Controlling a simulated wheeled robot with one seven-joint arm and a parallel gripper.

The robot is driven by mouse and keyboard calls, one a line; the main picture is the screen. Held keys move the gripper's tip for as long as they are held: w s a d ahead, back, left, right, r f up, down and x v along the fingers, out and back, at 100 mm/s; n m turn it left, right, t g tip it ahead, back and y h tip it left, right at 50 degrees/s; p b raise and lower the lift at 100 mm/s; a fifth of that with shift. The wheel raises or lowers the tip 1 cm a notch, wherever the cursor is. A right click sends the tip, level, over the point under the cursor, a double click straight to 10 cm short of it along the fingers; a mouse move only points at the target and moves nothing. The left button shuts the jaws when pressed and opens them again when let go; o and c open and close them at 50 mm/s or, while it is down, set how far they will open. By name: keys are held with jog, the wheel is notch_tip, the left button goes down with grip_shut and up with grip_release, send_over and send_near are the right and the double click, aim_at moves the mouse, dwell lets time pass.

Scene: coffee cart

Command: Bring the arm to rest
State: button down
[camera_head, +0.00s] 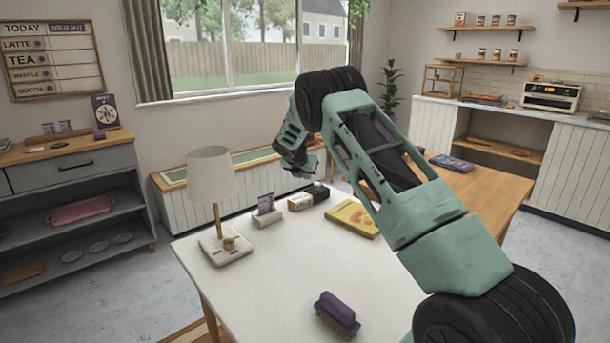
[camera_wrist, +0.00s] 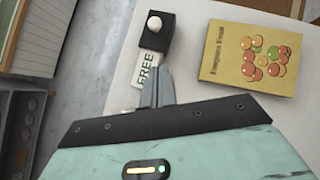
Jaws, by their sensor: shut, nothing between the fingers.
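My arm reaches out over the white table (camera_head: 270,280), with my gripper (camera_head: 310,172) held in the air above the table's far edge. In the wrist view the fingers of my gripper (camera_wrist: 157,88) are together, with nothing between them. Below them in that view lies a small black and white block (camera_wrist: 148,66) marked FREE, with a round white knob on its dark end. It also shows in the head view (camera_head: 302,201). The gripper looks apart from it.
A yellow book (camera_wrist: 250,58) lies beside the block. On the white table stand a lamp (camera_head: 212,175), a small card holder (camera_head: 267,210) and a purple brush (camera_head: 337,312). A wooden table (camera_head: 485,190) adjoins at the right. A white bench (camera_head: 180,205) runs below the window.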

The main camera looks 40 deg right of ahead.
jog(key=shift+s+a+r, duration=0.2)
jog(key=shift+a+r, duration=0.15)
jog(key=shift+r, duration=0.05)
dwell(0.4)
